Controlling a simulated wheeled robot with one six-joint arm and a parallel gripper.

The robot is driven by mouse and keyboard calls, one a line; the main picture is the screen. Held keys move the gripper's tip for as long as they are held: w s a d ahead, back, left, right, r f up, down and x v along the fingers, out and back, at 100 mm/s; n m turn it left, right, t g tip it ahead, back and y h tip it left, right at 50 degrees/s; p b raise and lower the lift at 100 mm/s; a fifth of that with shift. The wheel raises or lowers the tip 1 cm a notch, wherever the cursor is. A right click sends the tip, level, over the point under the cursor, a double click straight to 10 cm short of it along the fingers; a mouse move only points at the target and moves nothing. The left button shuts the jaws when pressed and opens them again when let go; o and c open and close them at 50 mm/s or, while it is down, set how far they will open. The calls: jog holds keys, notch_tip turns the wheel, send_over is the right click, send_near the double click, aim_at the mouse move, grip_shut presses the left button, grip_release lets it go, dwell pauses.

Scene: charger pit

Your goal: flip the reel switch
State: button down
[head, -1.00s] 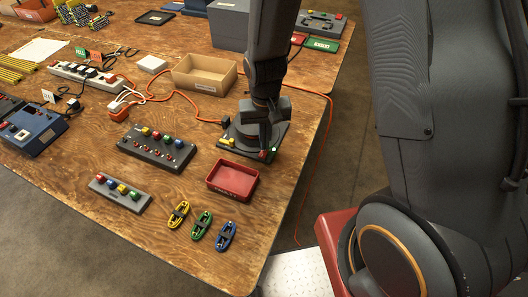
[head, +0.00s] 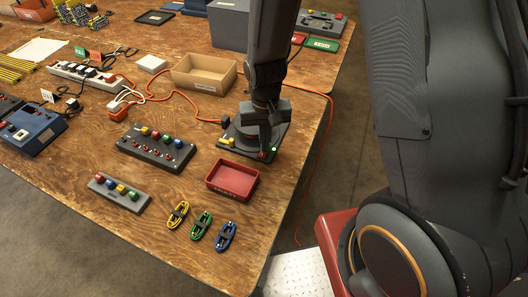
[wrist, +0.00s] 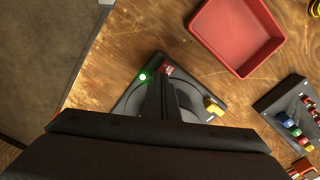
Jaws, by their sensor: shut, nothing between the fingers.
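The reel unit is a dark flat plate (head: 281,139) with a round reel on it, near the table's right edge. It has a yellow part (wrist: 214,106), a small red switch (wrist: 167,70) and a glowing green light (wrist: 143,77). The green light also shows in the head view (head: 274,149). My gripper (head: 265,151) points down over the plate, shut and empty. In the wrist view its fingertips (wrist: 160,79) are right beside the red switch and partly cover it. I cannot tell whether they touch it.
A red tray (head: 232,195) stands just in front of the plate. A button box (head: 157,148) is to the left and a cardboard box (head: 204,90) behind. An orange cable (head: 318,93) runs over the table's right edge. Bare wood lies between the tray and the table edge.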

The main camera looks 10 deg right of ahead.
jog(key=shift+f, duration=0.25)
jog(key=shift+r, duration=0.2)
notch_tip(320, 180, up, 7)
jog(key=p, duration=0.5)
jog(key=shift+f+p, duration=0.15)
jog(key=shift+p, duration=0.25)
dwell(0.3)
jog(key=s+d+r+b, duration=0.1)
jog(key=s+d+r, duration=0.3)
jog(key=r, duration=0.2)
jog(key=s+d+r+t, duration=0.1)
jog(key=s+d+r, duration=0.3)
jog(key=r, duration=0.3)
jog(key=shift+d+n+b, duration=0.35)
jog(key=shift+d+n, duration=0.05)
jog(key=shift+d, duration=0.2)
